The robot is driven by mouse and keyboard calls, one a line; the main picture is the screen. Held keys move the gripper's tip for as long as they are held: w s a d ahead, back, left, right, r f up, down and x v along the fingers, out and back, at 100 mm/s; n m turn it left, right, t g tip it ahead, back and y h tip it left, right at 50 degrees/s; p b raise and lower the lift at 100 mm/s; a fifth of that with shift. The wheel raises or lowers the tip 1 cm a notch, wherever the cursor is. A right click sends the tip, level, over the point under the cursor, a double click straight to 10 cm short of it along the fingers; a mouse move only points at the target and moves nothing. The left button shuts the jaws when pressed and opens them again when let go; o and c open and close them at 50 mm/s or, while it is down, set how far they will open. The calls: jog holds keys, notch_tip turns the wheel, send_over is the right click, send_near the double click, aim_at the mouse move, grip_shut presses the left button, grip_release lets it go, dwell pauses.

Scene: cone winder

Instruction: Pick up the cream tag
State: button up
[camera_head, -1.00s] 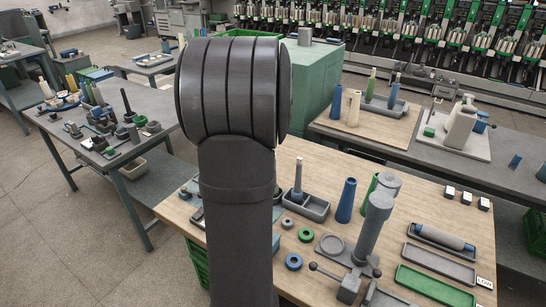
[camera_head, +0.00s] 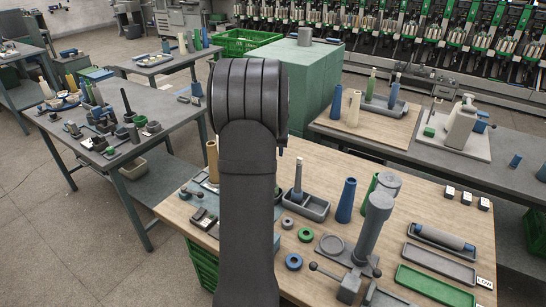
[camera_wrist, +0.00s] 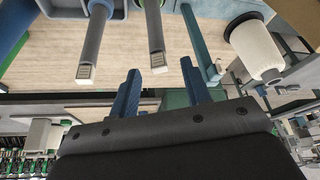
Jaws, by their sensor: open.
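I cannot make out the cream tag for certain in either view. In the wrist view, two dark rods end in small pale square tips, a left pale tip (camera_wrist: 85,72) and a right pale tip (camera_wrist: 158,60); whether either is the tag is unclear. My gripper (camera_wrist: 161,86) shows there with its two dark blue fingers apart and nothing between them. The right pale tip is just above the gap between the fingers in the picture. In the head view my own arm hides the gripper and part of the wooden table (camera_head: 390,265).
A cream cone (camera_wrist: 257,50) is at the upper right of the wrist view. The wooden table holds a dark blue cone (camera_head: 346,200), a grey post (camera_head: 374,225), a green tray (camera_head: 435,286) and a small LOW label (camera_head: 486,283). A grey table (camera_head: 150,100) stands at left.

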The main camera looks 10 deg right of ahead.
jog(key=shift+w+d+f, duration=0.15)
jog(key=shift+w+f, duration=0.1)
jog(key=shift+f, duration=0.4)
jog(key=shift+c, duration=0.2)
jog(key=c, duration=0.7)
jog(key=shift+r, duration=0.1)
jog(key=shift+c, duration=0.2)
